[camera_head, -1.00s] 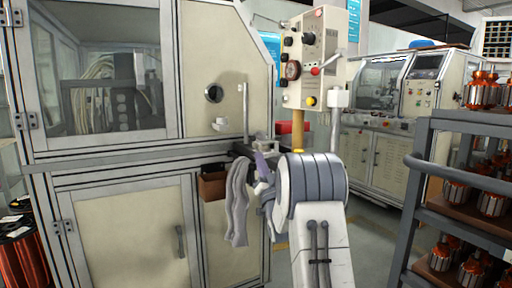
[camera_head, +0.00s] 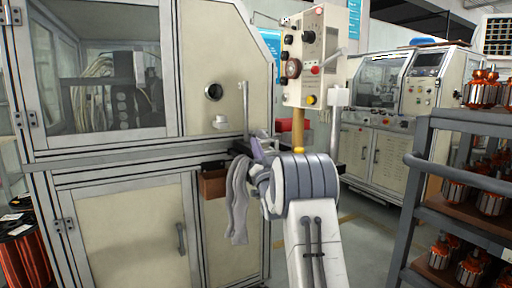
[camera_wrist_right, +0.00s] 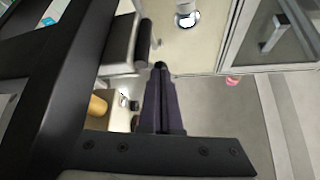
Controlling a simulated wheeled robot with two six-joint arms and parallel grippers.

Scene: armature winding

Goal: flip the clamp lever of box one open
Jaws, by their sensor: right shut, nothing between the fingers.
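A cream control box (camera_head: 309,88) with knobs, a round gauge and a red button stands right of centre in the head view. Other upright rods stand near the machine, and I cannot tell for sure which part is the clamp lever of box one. My right gripper (camera_head: 257,150) is in front of the machine, below and left of the control box, partly hidden by its own wrist. The right wrist view shows its dark fingers (camera_wrist_right: 161,70) shut and empty. My left gripper is out of view.
A cream machine cabinet (camera_head: 120,220) fills the left. A grey cloth (camera_head: 238,205) and a brown bin (camera_head: 213,185) hang on its front. A rack (camera_head: 465,185) with several copper-wound armatures stands at the right. Grey floor shows between them.

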